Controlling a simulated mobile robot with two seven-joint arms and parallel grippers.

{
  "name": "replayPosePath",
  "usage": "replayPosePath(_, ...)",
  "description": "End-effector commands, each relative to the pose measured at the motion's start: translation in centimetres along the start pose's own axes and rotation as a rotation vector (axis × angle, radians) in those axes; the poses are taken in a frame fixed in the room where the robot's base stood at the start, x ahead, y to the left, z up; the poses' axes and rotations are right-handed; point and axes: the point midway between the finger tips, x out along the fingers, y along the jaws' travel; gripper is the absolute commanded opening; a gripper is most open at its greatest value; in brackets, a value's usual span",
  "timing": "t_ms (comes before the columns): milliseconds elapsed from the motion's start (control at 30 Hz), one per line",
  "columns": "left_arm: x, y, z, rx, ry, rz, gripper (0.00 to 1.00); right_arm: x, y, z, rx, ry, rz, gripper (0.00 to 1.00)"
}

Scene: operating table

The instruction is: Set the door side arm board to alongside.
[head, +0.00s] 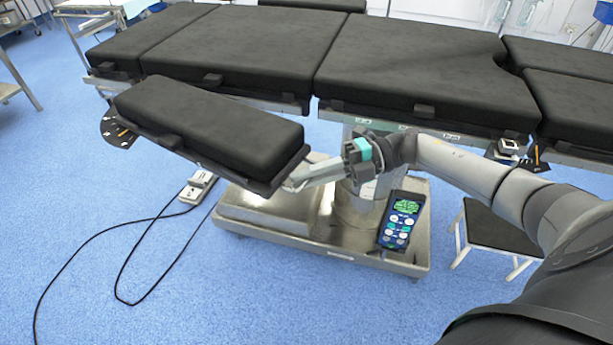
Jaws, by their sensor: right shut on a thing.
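The arm board (210,125) is a long black pad on a dark base. Its left end is near the table side, by a dark marked pivot plate (118,130). The board slants away from the table edge, its right end swung out toward me, leaving a wedge-shaped gap to the table. My right gripper (298,182) reaches in from the right and is shut on the arm board at the underside of its right end. The exact grip point is partly hidden. My left gripper is not in view.
The operating table (420,60) has black cushions and a side rail. Its steel base (270,212) stands below, with a hand control (402,220) on it. A foot pedal (198,187) with black cable lies on the blue floor. A step stool (490,235) stands right.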

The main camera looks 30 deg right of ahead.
Motion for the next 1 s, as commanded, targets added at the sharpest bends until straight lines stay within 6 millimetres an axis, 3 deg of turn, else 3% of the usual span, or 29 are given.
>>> replayPosePath(33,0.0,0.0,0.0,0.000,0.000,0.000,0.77,-0.1,-0.1,0.0,0.001,-0.002,-0.004,0.15)
replayPosePath(300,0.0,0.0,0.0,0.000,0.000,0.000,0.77,-0.1,-0.1,0.0,0.000,0.000,-0.002,0.42)
replayPosePath(600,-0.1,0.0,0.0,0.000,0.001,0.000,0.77,-0.5,-0.1,0.0,0.001,0.000,-0.002,0.42)
replayPosePath(767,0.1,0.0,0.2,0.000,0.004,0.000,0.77,-2.8,0.0,0.0,0.002,-0.003,-0.005,0.42)
replayPosePath(1000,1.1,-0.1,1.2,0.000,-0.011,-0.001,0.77,-8.1,0.0,0.0,0.001,-0.004,-0.004,0.42)
